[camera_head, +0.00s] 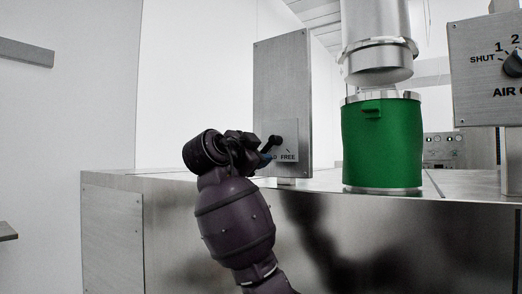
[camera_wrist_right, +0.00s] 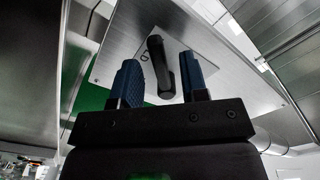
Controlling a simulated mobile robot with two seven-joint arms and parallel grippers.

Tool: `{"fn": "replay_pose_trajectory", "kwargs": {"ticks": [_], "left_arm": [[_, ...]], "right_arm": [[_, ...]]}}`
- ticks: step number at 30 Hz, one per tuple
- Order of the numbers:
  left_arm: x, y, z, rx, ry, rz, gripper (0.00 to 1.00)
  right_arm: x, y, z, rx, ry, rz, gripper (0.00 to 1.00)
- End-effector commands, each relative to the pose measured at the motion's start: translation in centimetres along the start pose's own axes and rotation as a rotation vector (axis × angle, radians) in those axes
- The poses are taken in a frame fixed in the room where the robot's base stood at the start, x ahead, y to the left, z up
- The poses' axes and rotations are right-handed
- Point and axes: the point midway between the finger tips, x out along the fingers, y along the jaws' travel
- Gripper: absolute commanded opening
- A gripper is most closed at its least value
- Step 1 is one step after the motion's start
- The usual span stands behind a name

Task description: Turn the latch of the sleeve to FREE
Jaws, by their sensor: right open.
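The latch is a small black handle (camera_head: 274,141) on a grey upright metal panel (camera_head: 283,85). A plate below it reads FREE on the right; the left word is mostly hidden by my gripper, only its last letter showing. My right gripper (camera_head: 263,152) is open at the latch. In the right wrist view, the black latch (camera_wrist_right: 160,68) stands between my two blue fingers (camera_wrist_right: 160,62), with a gap visible on each side. Which word the latch points at is hard to tell. The green sleeve (camera_head: 382,142) stands upright right of the panel. My left gripper is not in view.
A metal pipe (camera_head: 376,35) hangs above the green sleeve. An air control panel (camera_head: 485,75) with a black knob is at the far right. The steel bench (camera_head: 330,183) carries the sleeve.

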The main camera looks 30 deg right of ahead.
Motion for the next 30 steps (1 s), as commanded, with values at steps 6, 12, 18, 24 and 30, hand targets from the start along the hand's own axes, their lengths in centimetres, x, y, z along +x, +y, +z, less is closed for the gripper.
{"fn": "replay_pose_trajectory", "kwargs": {"ticks": [6, 12, 18, 24, 30], "left_arm": [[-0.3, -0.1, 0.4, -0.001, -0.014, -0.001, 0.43], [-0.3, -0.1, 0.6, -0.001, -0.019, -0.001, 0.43], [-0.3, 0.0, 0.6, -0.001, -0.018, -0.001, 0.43], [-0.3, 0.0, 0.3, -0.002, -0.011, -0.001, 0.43], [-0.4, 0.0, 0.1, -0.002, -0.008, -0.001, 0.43]], "right_arm": [[1.5, 0.0, 0.0, 0.000, 0.000, 0.001, 0.40], [1.7, 0.0, 0.0, 0.000, -0.001, 0.000, 0.40], [1.7, 0.0, 0.0, 0.000, -0.001, 0.000, 0.27], [1.6, 0.0, 0.0, 0.000, -0.001, 0.000, 0.00], [1.6, 0.0, 0.0, 0.000, -0.001, 0.000, 0.00]]}}
